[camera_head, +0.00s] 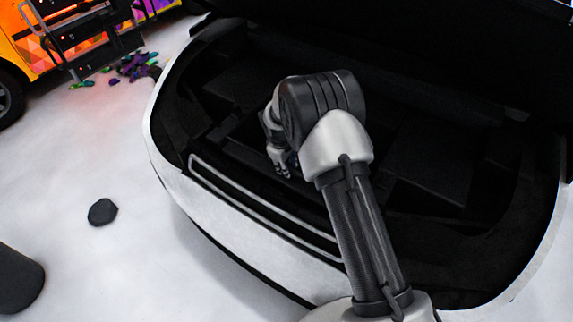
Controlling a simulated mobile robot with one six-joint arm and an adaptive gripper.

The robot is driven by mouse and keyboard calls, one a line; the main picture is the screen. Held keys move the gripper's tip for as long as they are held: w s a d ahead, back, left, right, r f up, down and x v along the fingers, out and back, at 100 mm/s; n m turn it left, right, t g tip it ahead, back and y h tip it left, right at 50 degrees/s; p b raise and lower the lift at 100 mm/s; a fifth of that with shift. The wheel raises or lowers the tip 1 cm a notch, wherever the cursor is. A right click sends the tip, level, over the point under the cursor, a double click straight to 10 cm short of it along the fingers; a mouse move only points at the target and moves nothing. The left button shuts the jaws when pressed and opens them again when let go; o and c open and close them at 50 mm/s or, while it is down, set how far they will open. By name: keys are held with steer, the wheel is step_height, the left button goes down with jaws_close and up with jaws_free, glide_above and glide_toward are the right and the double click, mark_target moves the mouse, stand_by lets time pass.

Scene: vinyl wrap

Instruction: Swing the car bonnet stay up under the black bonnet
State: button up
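The black bonnet (440,38) is raised and fills the top right of the head view, its underside dark. Along the front edge of the dark engine bay lies a thin pale bar (250,205), bent round at its left end, which looks like the stay. Its right end passes behind my arm. My gripper (281,167) is over the engine bay, beyond and above the bar, partly hidden by my wrist. I cannot tell whether its fingers are open or shut, or whether they touch anything.
The white car front (255,262) curves around the engine bay (425,160). A dark stone-like lump (102,211) and a dark cylinder (18,280) are on the pale floor at left. An orange vehicle (35,40), a black rack (95,40) and colourful scraps (135,66) are at upper left.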

jaws_close()
stand_by(0.4)
